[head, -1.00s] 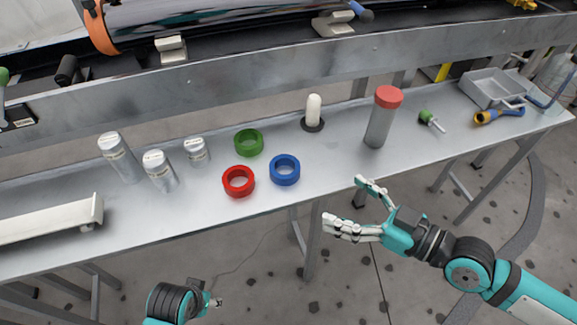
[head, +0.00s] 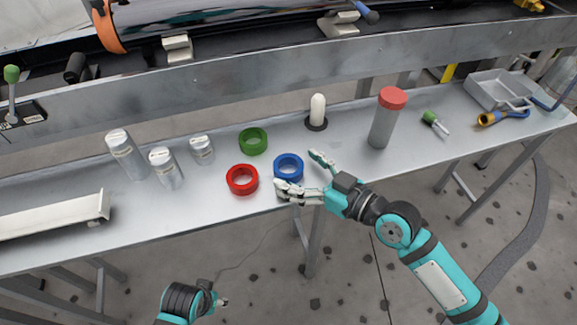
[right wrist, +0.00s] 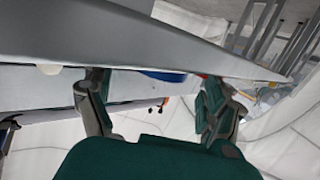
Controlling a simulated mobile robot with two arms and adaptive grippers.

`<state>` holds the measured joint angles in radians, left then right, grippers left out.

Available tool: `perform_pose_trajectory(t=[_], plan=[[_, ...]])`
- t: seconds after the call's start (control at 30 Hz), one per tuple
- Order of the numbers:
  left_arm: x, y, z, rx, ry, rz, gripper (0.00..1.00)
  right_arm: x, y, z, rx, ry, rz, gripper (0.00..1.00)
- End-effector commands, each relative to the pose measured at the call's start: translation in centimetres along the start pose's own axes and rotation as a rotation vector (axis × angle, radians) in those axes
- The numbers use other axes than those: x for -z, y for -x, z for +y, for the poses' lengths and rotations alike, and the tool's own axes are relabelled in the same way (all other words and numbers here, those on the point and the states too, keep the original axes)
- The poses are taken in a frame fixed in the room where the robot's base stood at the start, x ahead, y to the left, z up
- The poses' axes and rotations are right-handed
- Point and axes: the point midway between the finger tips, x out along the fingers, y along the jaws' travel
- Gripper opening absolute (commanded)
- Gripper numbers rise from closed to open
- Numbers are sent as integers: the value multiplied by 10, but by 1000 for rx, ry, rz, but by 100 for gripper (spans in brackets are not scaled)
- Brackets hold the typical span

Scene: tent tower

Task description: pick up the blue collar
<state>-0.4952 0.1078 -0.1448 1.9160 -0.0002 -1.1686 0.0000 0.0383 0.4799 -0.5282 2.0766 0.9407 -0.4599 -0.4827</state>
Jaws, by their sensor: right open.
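The blue collar (head: 288,167) is a thick ring lying flat on the grey metal bench. It is right of the red collar (head: 242,180) and below the green collar (head: 253,141). My right gripper (head: 295,171) is open at the bench's front edge, its fingers spread on either side of the blue collar's near right part. In the right wrist view, part of the blue collar (right wrist: 164,76) shows beyond the open fingers (right wrist: 155,88). Whether they touch it cannot be seen. My left gripper (head: 221,302) is low in front of the bench, too small to read.
A white peg on a black base (head: 317,112) and a red-capped cylinder (head: 382,122) stand behind and right. Several silver canisters (head: 167,168) stand left. A metal tray (head: 490,90) is far right. The bench's front left holds a long white bracket (head: 50,216).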

Motion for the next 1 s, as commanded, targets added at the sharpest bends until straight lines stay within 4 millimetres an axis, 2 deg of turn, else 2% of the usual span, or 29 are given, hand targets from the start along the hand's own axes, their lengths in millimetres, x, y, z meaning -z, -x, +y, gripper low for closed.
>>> perform_pose_trajectory(t=[0.03,0.17,0.43,0.9,1.0], plan=[[0,-1,0,0,0,0,40,1,-8,0,-1,-3,3,89],[0,0,0,0,0,1,40,1,-20,0,-1,-2,2,89],[1,0,0,0,0,2,40,0,-22,0,-1,0,-1,87],[1,0,0,0,0,2,40,0,-22,0,-1,-1,-1,26],[1,0,0,0,0,2,40,0,-22,0,-1,0,1,24]])
